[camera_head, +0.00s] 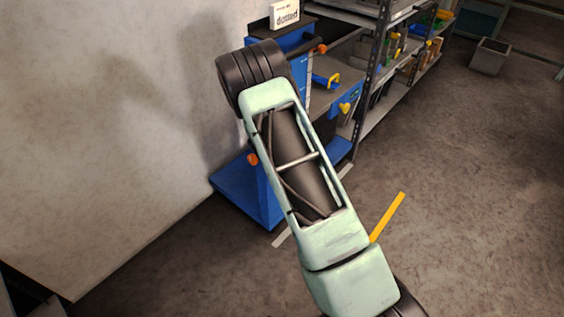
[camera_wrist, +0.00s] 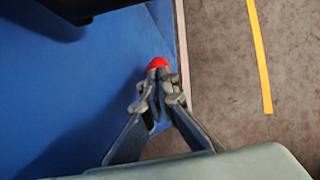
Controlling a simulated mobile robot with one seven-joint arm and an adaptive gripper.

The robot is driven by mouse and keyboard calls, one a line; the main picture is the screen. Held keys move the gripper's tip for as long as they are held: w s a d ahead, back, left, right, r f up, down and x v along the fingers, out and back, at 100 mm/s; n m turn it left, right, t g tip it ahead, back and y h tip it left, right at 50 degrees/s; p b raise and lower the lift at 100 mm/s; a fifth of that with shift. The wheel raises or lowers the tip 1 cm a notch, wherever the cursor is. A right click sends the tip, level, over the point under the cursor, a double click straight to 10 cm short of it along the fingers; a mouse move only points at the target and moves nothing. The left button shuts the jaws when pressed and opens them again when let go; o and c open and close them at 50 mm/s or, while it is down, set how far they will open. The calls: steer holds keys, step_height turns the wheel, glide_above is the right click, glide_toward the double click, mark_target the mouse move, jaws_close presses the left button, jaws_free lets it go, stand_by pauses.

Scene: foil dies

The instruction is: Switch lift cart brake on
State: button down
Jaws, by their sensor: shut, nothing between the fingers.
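The blue lift cart (camera_head: 232,188) stands against the wall, partly hidden behind my arm in the head view. In the wrist view its blue surface (camera_wrist: 60,85) fills the left side. A small red rounded part (camera_wrist: 158,63), which may be the brake, shows just beyond my fingertips. My gripper (camera_wrist: 160,84) is shut and empty, its tips at the near edge of the red part. I cannot tell whether they touch it.
A dark part (camera_wrist: 75,8) overhangs at the upper left of the wrist view. A yellow floor strip (camera_wrist: 260,55) lies to the right on bare floor. Orange knobs (camera_head: 252,159) sit on the cart. Metal shelving (camera_head: 385,75) stands behind it, and a grey bin (camera_head: 489,58) stands farther right.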

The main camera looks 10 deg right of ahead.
steer(key=shift+w+d, duration=0.75)
steer(key=shift+d, duration=0.25)
steer(key=shift+w+d, duration=0.75)
steer(key=shift+d, duration=0.25)
steer(key=v, duration=1.2)
